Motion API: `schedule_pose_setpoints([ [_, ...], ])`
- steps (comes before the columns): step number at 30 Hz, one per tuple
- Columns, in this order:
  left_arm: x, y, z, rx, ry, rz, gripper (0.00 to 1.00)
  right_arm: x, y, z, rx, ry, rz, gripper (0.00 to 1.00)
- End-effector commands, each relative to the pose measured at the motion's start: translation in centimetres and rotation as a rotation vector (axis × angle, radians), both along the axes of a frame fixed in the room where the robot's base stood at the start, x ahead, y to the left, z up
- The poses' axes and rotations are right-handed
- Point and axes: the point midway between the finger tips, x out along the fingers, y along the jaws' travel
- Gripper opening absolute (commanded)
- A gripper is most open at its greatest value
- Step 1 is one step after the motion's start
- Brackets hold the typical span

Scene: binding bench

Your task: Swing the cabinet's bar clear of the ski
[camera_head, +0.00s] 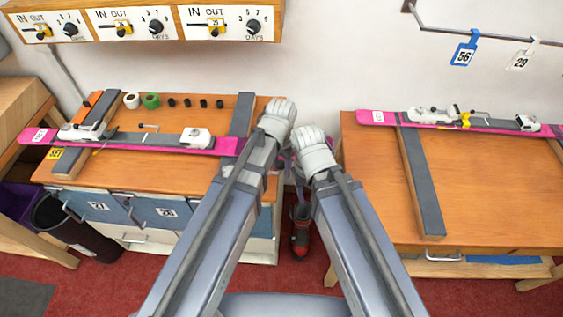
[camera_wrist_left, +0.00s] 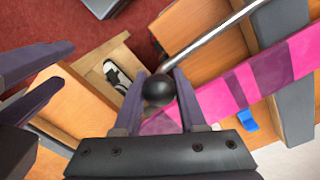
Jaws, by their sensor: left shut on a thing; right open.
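In the left wrist view, my left gripper (camera_wrist_left: 160,75) is shut on the black ball knob (camera_wrist_left: 158,92) at the end of a thin metal bar (camera_wrist_left: 215,38). The bar runs from the knob to the upper right. The pink and purple ski (camera_wrist_left: 245,82) lies beside it, resting across a grey beam; the knob overlaps its near end in the picture, and I cannot tell the height gap. In the head view, the pink ski (camera_head: 222,145) lies on the left bench, its right end behind my left arm. My right gripper (camera_wrist_left: 62,67) is open and empty. My wrists hide both fingertips in the head view.
The left cabinet (camera_head: 125,210) has blue drawers with handles. A second bench (camera_head: 480,190) on the right bears another pink ski (camera_head: 480,123). A red boot (camera_head: 300,235) stands in the gap between the benches. A dial panel (camera_head: 185,22) overhangs the left bench.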

Motion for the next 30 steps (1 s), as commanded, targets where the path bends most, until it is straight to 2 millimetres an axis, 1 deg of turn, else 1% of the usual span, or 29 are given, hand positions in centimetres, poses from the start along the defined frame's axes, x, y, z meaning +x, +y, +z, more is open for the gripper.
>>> schedule_pose_setpoints([
  [1,-0.37,0.30,0.02,0.006,0.005,-0.007,0.00,0.00,0.00,0.02,0.000,0.000,0.000,0.50],
  [3,-0.51,0.32,0.02,0.006,0.005,-0.021,0.00,0.00,0.00,0.02,0.000,0.000,0.000,0.50],
  [19,-0.86,0.37,-0.03,0.006,0.005,-0.040,0.00,0.00,0.00,-0.03,0.000,0.000,0.000,0.50],
  [20,-0.88,0.37,-0.03,0.006,0.005,-0.040,0.42,0.01,0.00,-0.03,0.000,0.000,0.000,0.50],
  [27,-0.85,0.35,-0.02,0.006,0.005,-0.040,0.69,0.00,0.00,-0.02,0.000,0.000,0.000,0.50],
  [30,-0.80,0.32,-0.01,0.006,0.005,-0.040,0.70,0.00,0.00,-0.01,0.000,0.000,0.000,0.50],
])
